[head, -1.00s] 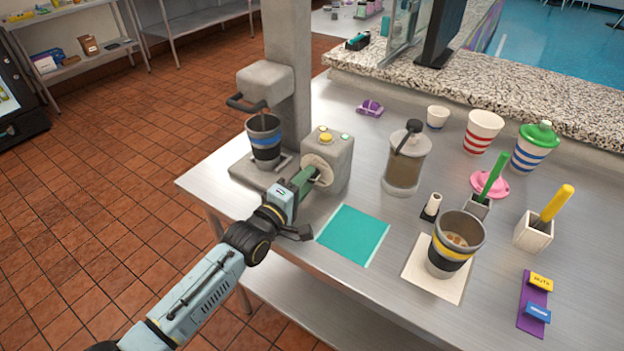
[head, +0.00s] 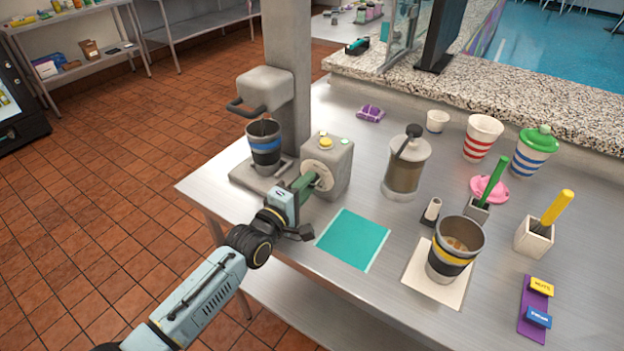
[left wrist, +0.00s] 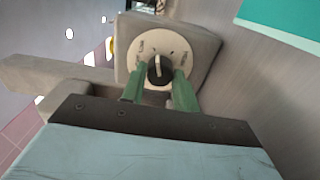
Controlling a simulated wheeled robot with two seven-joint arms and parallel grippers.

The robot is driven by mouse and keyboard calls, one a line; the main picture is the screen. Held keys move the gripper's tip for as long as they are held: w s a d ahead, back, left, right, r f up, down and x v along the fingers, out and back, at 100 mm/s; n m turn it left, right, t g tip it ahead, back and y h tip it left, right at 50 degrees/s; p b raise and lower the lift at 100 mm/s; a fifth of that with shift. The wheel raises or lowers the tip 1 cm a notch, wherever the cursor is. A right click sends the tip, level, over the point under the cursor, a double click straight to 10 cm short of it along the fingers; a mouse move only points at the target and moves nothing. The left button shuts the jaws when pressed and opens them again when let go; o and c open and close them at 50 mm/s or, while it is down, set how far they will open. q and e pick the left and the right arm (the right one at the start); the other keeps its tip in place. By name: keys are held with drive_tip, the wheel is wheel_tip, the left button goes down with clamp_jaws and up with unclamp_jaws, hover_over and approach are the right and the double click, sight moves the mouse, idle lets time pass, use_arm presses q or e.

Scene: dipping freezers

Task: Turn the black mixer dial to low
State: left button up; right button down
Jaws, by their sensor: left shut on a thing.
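The black mixer dial (left wrist: 160,71) with a pale pointer mark sits on a round white face plate (left wrist: 150,45) on the grey control box (head: 328,163). In the left wrist view the pointer stands nearly upright; the lettering around it is too blurred to read. My left gripper (left wrist: 160,85) has its green fingers on either side of the dial, shut on it. In the head view my left gripper (head: 305,184) reaches the box face, and the fingers hide the dial. The mixer (head: 266,88) stands left of the box, over a dark cup with a blue band (head: 264,147).
A teal mat (head: 353,239) lies just right of my gripper. A blender-like canister (head: 405,165), a banded cup (head: 455,248) on a pale mat and two brush holders stand further right. The steel counter's front edge runs below my arm.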

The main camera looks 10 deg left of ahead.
use_arm(q)
drive_tip(key=shift+n, duration=0.6)
drive_tip(key=o, duration=0.8)
drive_tip(key=shift+p+v, duration=1.45)
drive_tip(key=shift+v, duration=0.95)
drive_tip(key=shift+p+v, duration=0.4)
drive_tip(key=shift+v, duration=0.7)
